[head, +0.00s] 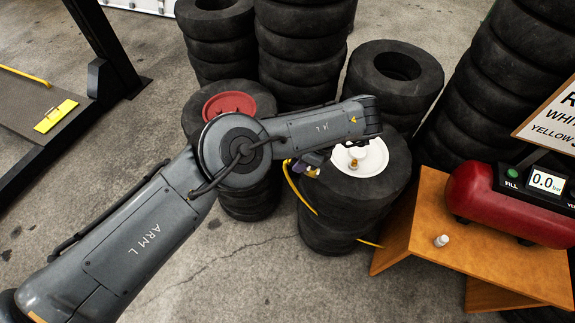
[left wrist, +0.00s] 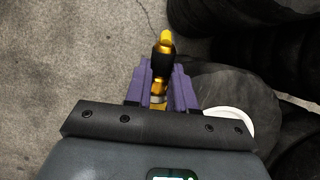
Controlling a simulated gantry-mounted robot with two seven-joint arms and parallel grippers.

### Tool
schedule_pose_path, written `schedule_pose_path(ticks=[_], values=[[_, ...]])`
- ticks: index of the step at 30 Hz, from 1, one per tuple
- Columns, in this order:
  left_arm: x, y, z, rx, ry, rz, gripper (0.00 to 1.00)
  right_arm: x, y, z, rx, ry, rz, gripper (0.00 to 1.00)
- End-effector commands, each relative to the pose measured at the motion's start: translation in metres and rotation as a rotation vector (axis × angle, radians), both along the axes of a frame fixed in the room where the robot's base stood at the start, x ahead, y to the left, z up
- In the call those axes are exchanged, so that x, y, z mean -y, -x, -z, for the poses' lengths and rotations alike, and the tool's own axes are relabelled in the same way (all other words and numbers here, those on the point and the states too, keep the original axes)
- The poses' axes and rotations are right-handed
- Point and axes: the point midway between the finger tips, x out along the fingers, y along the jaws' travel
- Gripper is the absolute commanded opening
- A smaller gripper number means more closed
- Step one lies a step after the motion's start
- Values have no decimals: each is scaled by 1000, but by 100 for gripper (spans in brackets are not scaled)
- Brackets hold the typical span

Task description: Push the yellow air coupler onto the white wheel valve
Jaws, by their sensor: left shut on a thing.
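The white wheel (head: 370,161) lies flat in the tyre on top of a short stack. A small brass-coloured part, apparently its valve (head: 353,165), stands on it. My left gripper (head: 308,166), with purple fingers, is just left of the white wheel at about rim height. It is shut on the yellow air coupler, which shows in the left wrist view (left wrist: 162,62) with a black collar and yellow end between the fingers (left wrist: 158,92). The coupler is apart from the valve. The wheel's edge (left wrist: 238,119) shows at right there, partly hidden by my gripper. My right gripper is out of view.
A yellow hose (head: 301,198) hangs across the tyre stack. A red wheel (head: 229,104) lies behind my arm. Taller tyre stacks (head: 305,45) stand behind. A red tank (head: 515,205) with a gauge reading 0.0 sits on a wooden stand (head: 425,225). Open floor lies in front.

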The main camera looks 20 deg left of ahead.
Motion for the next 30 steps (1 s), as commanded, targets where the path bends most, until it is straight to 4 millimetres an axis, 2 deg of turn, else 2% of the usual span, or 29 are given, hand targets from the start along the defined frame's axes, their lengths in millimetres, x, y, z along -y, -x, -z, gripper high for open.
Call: schedule_pose_path(ticks=[3, 14, 21, 30], values=[[16, -11, -5, -1, -44, 232, 0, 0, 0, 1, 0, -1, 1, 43], [50, -45, -16, 59, -168, 921, 0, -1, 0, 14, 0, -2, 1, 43], [75, -71, -30, 182, -255, 1461, 0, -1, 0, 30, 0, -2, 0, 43], [101, -98, -48, 392, -318, 1979, 0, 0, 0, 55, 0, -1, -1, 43]])
